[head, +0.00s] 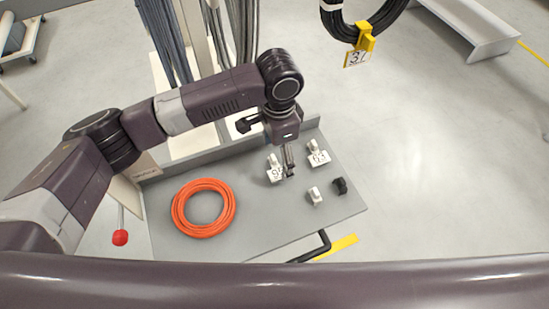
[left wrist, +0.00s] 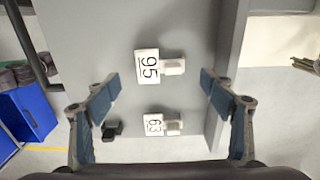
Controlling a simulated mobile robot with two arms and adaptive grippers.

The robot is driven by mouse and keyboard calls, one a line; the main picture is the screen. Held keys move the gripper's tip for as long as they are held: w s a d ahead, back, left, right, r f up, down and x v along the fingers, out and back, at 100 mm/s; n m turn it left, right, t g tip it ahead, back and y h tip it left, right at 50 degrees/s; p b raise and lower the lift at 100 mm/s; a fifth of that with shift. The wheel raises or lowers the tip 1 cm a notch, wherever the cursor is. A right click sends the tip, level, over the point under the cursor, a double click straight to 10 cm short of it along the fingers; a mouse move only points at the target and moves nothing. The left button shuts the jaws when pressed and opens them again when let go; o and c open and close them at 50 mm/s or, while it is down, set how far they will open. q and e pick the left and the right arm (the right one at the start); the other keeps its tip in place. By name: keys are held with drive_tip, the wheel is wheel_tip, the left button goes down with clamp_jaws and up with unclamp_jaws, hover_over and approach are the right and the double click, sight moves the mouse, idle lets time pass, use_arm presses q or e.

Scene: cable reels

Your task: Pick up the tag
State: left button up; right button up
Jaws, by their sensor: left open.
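Two tags with white clips lie on the grey table (head: 260,215). One tag reads 95 (head: 276,174); it also shows in the left wrist view (left wrist: 147,66), just beyond the space between my fingertips. The other tag (head: 319,158) reads 63 in the left wrist view (left wrist: 154,125), nearer my palm side. My left gripper (head: 289,170) points down over the table, close to the 95 tag in the head view. In the left wrist view its fingers (left wrist: 160,82) are wide apart with nothing held. My right gripper is not in view.
An orange cable coil (head: 176,213) lies on the table's left part. A small white piece (head: 315,196) and a black piece (head: 340,186) sit right of the gripper. A tag reading 37 (head: 357,57) hangs from a black cable loop. A raised ledge borders the table's back.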

sight(277, 166)
use_arm(q)
wheel_tip(277, 166, down, 4)
drive_tip(key=shift+w+f+p, duration=0.1)
drive_tip(key=shift+f+p, duration=0.1)
drive_tip(key=shift+p, duration=0.2)
drive_tip(key=shift+f, duration=0.1)
drive_tip(key=shift+c, duration=0.3)
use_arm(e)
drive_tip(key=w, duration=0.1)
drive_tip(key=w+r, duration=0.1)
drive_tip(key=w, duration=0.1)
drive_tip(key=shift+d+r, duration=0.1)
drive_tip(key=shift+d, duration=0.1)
use_arm(q)
drive_tip(key=c, duration=0.9)
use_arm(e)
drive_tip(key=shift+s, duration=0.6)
